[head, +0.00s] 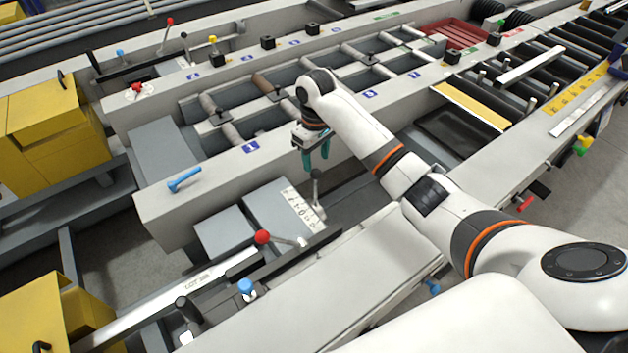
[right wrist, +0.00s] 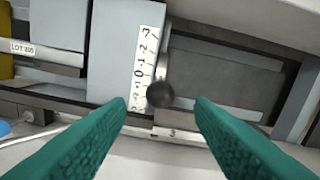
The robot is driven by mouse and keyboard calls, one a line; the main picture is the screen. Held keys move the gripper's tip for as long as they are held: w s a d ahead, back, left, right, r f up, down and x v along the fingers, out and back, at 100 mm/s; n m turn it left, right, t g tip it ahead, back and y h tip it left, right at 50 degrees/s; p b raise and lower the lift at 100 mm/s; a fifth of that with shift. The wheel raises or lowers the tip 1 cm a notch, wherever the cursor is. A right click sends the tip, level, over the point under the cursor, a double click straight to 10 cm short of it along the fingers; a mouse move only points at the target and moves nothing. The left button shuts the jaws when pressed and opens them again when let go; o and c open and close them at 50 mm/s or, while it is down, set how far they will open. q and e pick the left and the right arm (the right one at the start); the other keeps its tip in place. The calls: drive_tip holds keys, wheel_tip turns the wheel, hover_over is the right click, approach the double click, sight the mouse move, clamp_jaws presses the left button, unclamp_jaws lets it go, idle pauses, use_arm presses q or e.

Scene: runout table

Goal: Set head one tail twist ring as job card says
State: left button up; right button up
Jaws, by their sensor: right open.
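My right gripper (head: 315,163) hangs open and empty, its teal fingers pointing down. Just below its fingertips in the head view is a dark round knob (head: 316,174) on a short stem. The stem rises beside a white scale plate (head: 300,207) with black digits. In the right wrist view the knob (right wrist: 160,94) lies in the gap between the two fingertips, apart from both. I see no readable job card. My left gripper is out of view.
A red-ball lever (head: 262,237) and a blue knob (head: 245,287) stand in front of the scale. A bar with a lot label (head: 197,281) runs nearby. A blue handle (head: 184,180) lies on the frame with a blue "1" label (head: 251,147). Yellow boxes (head: 45,130) stand left.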

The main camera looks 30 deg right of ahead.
hover_over(316, 202)
wheel_tip(316, 202, down, 10)
drive_tip(key=shift+w+f+p, duration=0.1)
drive_tip(key=shift+w+p, duration=0.2)
drive_tip(key=shift+p, duration=0.05)
